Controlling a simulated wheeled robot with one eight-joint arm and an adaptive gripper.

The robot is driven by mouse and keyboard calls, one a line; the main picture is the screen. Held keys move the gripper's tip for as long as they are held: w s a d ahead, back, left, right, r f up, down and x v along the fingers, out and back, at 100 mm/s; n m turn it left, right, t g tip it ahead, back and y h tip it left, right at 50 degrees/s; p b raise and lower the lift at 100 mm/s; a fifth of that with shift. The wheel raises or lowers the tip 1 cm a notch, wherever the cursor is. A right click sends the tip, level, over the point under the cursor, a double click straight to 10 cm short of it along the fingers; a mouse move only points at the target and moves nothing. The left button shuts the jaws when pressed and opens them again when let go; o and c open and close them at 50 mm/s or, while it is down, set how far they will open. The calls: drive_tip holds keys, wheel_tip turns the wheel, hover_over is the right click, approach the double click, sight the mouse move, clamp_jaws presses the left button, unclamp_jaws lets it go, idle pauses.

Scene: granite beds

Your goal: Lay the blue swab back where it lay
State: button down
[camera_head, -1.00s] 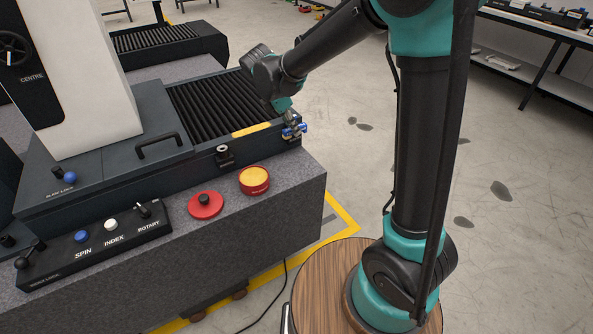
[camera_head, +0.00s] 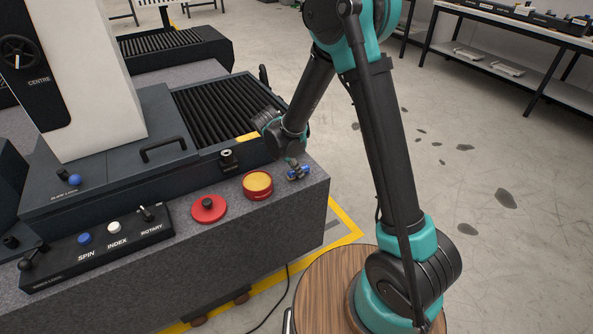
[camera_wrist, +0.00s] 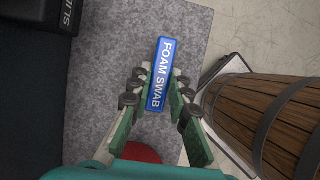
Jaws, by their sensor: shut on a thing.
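The blue foam swab (camera_wrist: 161,72) is a small blue block with white lettering that reads FOAM SWAB. My gripper (camera_wrist: 156,98) is shut on it, with a finger on each side, in the wrist view.
The yellow-topped red tin (camera_head: 257,184) and a red round piece with a black knob (camera_head: 209,208) stand on the granite ledge. Behind is the dark machine with ribbed bellows (camera_head: 222,108). A control box (camera_head: 100,246) sits at left. A wooden barrel (camera_wrist: 270,120) stands beyond the granite edge.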

drive_tip(key=shift+f, duration=0.25)
drive_tip(key=shift+f, duration=0.15)
drive_tip(key=c, duration=1.4)
unclamp_jaws()
drive_tip(key=shift+c, duration=0.2)
